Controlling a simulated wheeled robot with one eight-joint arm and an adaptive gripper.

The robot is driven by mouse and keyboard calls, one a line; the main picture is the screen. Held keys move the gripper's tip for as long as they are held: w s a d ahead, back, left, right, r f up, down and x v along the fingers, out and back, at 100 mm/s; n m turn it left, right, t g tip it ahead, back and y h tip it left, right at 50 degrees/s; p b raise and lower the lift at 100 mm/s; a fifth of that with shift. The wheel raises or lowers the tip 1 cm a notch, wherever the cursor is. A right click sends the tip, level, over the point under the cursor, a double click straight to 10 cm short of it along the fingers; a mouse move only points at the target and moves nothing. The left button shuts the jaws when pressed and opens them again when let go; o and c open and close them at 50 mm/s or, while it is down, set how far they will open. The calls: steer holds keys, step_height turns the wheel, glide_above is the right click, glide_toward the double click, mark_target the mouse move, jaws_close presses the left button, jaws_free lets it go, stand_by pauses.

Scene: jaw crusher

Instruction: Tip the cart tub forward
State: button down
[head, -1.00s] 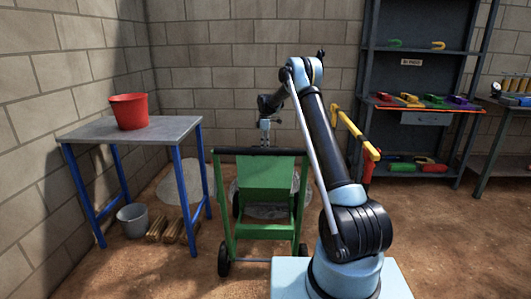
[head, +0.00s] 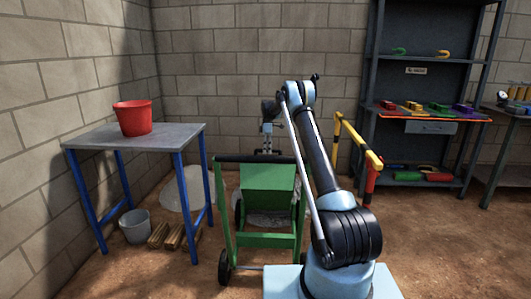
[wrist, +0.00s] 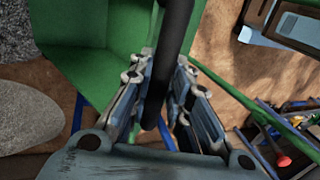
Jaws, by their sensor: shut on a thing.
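The green cart (head: 264,240) stands on the floor left of my arm, with dark wheels. Its green tub (head: 268,182) faces me with a sloping panel and also shows in the wrist view (wrist: 105,35). A black handle bar (head: 230,158) runs across the top of the cart. My gripper (head: 266,147) is at this bar, small in the head view. In the wrist view the fingers (wrist: 165,68) are shut around the black bar (wrist: 174,30), one on each side. The inside of the tub is partly hidden.
A grey table (head: 150,137) with blue legs and a red bucket (head: 133,117) stands left. Under it are a metal pail (head: 135,226) and wooden blocks. A yellow rail (head: 358,142) stands right of my arm. Shelves (head: 425,70) line the back right. Open floor lies right.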

steer(key=shift+w+d+f, duration=0.1)
steer(key=shift+d+f, duration=0.1)
steer(key=c, duration=1.5)
jaws_free()
steer(key=shift+f, duration=0.1)
steer(key=shift+r, duration=0.25)
steer(key=v, duration=1.1)
steer(key=shift+w+r, duration=0.15)
steer(key=shift+r, duration=0.1)
steer(key=shift+r, duration=0.1)
